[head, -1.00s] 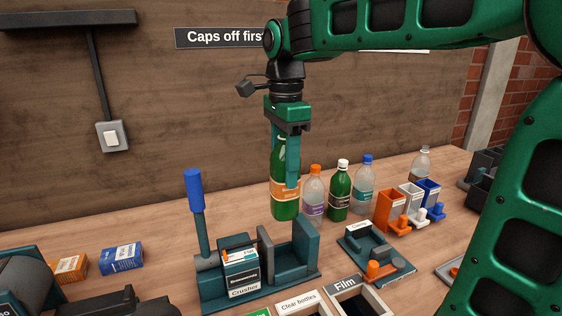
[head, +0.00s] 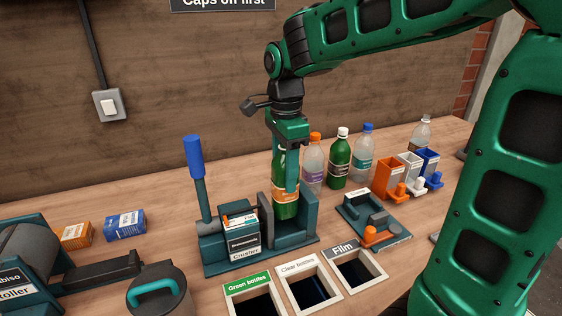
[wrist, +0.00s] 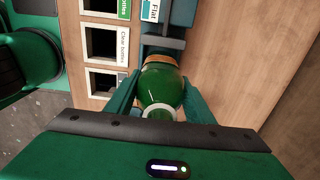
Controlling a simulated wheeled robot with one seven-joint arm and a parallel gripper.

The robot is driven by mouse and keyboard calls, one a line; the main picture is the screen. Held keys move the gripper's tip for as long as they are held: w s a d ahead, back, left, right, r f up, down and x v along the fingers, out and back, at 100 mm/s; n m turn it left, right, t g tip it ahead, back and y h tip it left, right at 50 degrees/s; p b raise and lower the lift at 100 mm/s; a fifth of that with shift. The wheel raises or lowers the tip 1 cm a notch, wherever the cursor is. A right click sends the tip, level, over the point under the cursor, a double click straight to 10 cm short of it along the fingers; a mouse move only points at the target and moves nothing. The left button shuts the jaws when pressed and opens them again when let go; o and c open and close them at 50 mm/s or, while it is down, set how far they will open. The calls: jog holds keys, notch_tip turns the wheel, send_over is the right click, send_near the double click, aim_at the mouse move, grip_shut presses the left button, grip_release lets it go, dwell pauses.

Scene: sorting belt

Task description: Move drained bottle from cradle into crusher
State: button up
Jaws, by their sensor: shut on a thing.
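A green bottle with an orange label (head: 285,197) is upright in my gripper (head: 287,185). My gripper is shut on it, one finger in front of the bottle. Its lower end is down in the open bay of the teal crusher (head: 244,248), between the plate and the end wall; whether it touches the floor of the bay is hidden. The crusher's blue-handled lever (head: 194,160) stands upright. In the wrist view the green bottle (wrist: 160,88) shows its pale open neck between both fingers. The cradle (head: 372,218) to the right holds no bottle.
Bins labelled green bottles (head: 248,287), clear bottles (head: 297,267) and film (head: 343,250) lie in front. Several capped bottles, one a green bottle with a white cap (head: 341,160), stand behind. Orange, white and blue cap holders (head: 390,178) are at the right.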

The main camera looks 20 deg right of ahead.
aim_at(284, 152)
jog(key=shift+f, duration=2.9)
jog(key=shift+s+f, duration=0.1)
jog(key=shift+f, duration=0.7)
jog(key=o, duration=1.2)
jog(key=shift+r, duration=0.1)
notch_tip(284, 152, up, 11)
jog(key=shift+f, duration=0.2)
jog(key=s+d+f+n, duration=0.3)
jog(key=s+d+n, duration=0.1)
jog(key=s, duration=0.3)
jog(key=s+d+f+n, duration=0.3)
jog(key=s+d, duration=0.4)
jog(key=s, duration=0.1)
jog(key=s+d+f+n, duration=0.3)
jog(key=s+d, duration=0.3)
jog(key=s, duration=0.2)
jog(key=shift+s+f+n, duration=0.15)
jog(key=shift+f+n, duration=0.05)
jog(key=shift+n, duration=0.6)
